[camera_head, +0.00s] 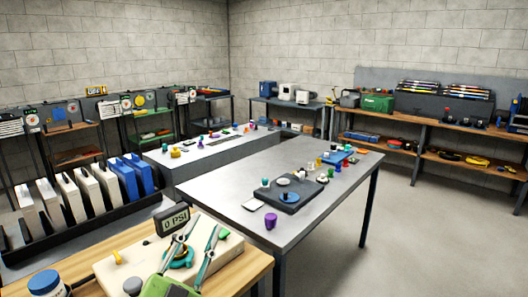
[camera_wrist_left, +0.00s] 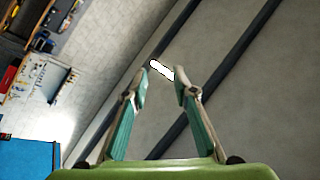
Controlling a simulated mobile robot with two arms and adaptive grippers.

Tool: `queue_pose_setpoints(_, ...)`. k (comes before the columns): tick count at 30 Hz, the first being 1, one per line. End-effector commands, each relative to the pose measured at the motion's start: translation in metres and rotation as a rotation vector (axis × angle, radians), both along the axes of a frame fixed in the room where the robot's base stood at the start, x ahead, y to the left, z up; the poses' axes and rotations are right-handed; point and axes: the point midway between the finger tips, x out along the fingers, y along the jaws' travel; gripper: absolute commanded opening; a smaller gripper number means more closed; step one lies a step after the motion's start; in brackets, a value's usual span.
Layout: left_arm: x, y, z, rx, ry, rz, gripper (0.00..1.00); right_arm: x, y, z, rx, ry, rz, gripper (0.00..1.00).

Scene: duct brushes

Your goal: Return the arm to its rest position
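My left gripper (camera_head: 202,226) is at the bottom of the head view, above or in front of the wooden bench. It has a green body and teal and metal fingers, which stand apart. In the left wrist view its fingertips (camera_wrist_left: 162,72) are also apart. A small bright white shape (camera_wrist_left: 162,70) shows between the tips there; I cannot tell what it is, and nothing is seen gripped. My right gripper is not in view.
The wooden bench (camera_head: 238,272) carries a pale block (camera_head: 118,272), a "0 PSI" gauge (camera_head: 173,220) and a blue-lidded jar (camera_head: 46,284). A grey table (camera_head: 330,200) with small coloured parts stands beyond. Floor at right (camera_head: 430,240) is clear.

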Motion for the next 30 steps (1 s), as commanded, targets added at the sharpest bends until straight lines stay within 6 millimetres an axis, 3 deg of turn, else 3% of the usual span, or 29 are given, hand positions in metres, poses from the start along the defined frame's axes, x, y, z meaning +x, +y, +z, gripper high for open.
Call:
queue_pose_setpoints(3,-0.002,0.055,-0.074,-0.141,0.281,0.185,0.26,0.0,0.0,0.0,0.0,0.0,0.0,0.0)
queue_pose_setpoints(6,-0.021,0.085,-0.142,-0.21,0.526,0.303,0.26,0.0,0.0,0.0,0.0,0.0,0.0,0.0)
queue_pose_setpoints(9,-0.055,0.103,-0.209,-0.252,0.774,0.388,0.26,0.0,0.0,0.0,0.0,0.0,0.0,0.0)
queue_pose_setpoints(13,-0.114,0.108,-0.278,-0.272,1.074,0.446,0.26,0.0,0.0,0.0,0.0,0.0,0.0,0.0)
queue_pose_setpoints(18,-0.187,0.101,-0.332,-0.267,1.37,0.46,0.26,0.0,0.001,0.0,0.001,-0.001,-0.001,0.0)
queue_pose_setpoints(26,-0.282,0.082,-0.369,-0.237,1.708,0.418,0.26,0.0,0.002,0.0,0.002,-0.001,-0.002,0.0)
queue_pose_setpoints(30,-0.274,0.08,-0.407,-0.228,1.728,0.42,0.26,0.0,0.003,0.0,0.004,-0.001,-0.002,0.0)
